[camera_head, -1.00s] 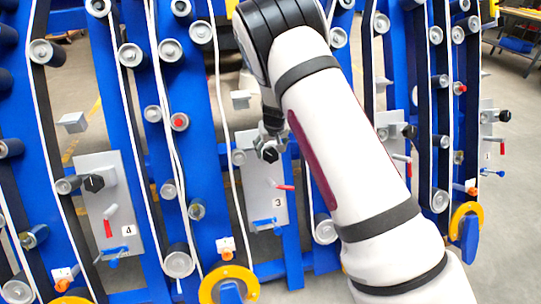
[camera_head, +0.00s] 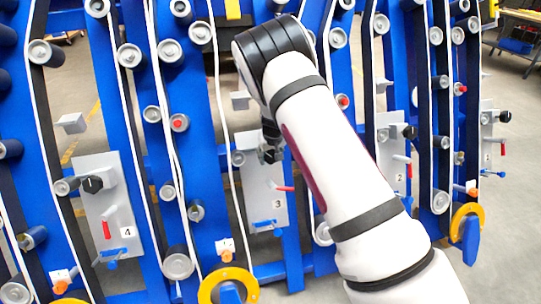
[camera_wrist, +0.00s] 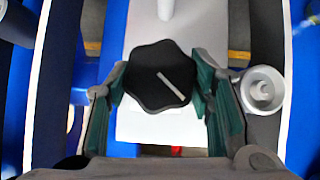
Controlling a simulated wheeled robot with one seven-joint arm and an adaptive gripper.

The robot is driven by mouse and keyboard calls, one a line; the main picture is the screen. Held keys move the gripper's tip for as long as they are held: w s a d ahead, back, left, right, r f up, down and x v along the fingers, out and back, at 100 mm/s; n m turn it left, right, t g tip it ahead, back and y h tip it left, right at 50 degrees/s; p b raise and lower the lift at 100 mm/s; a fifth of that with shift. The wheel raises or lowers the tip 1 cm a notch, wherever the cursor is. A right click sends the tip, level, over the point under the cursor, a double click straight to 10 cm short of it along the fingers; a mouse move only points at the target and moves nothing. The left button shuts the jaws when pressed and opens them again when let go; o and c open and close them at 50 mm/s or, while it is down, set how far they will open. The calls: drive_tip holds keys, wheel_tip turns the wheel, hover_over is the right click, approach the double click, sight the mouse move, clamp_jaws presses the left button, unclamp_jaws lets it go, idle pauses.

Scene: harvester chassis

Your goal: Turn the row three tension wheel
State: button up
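The row three tension wheel is a black lobed knob with a pale slanted bar on its face (camera_wrist: 160,77), on a light grey plate (camera_wrist: 160,125). In the head view the wheel (camera_head: 271,155) is partly hidden by my gripper (camera_head: 269,138). The plate marked 3 (camera_head: 262,190) also carries a red handle and a blue handle. In the wrist view my gripper (camera_wrist: 159,70) has its green-padded fingers on the wheel's left and right sides. Both fingertips meet its edges, with no clear gap.
A metal roller (camera_wrist: 262,91) stands close to the right finger in the wrist view. Blue uprights and white belts flank the plate. The plate marked 4 (camera_head: 107,200) is at left, the plate marked 2 (camera_head: 391,150) at right.

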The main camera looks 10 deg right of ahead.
drive_tip(key=m+b, duration=0.1)
drive_tip(key=y+b, duration=0.1)
drive_tip(key=b, duration=0.1)
drive_tip(key=shift+d+f+m+y, duration=0.1)
drive_tip(key=shift+d+m+y, duration=0.1)
drive_tip(key=shift+m+y, duration=0.15)
drive_tip(key=m+y+b, duration=0.1)
drive_tip(key=m+b, duration=0.1)
drive_tip(key=b, duration=0.1)
drive_tip(key=shift+f+y, duration=0.15)
drive_tip(key=shift+y, duration=0.1)
drive_tip(key=m+t+y+b, duration=0.1)
drive_tip(key=m+y+b, duration=0.1)
drive_tip(key=b, duration=0.4)
drive_tip(key=shift+m, duration=0.25)
drive_tip(key=m+y+b, duration=0.1)
drive_tip(key=b, duration=0.1)
drive_tip(key=shift+s+t+b, duration=0.1)
drive_tip(key=shift+t+b, duration=0.2)
drive_tip(key=shift+b, duration=0.1)
drive_tip(key=shift+m, duration=0.3)
drive_tip(key=o, duration=1.2)
drive_tip(key=shift+c, duration=0.2)
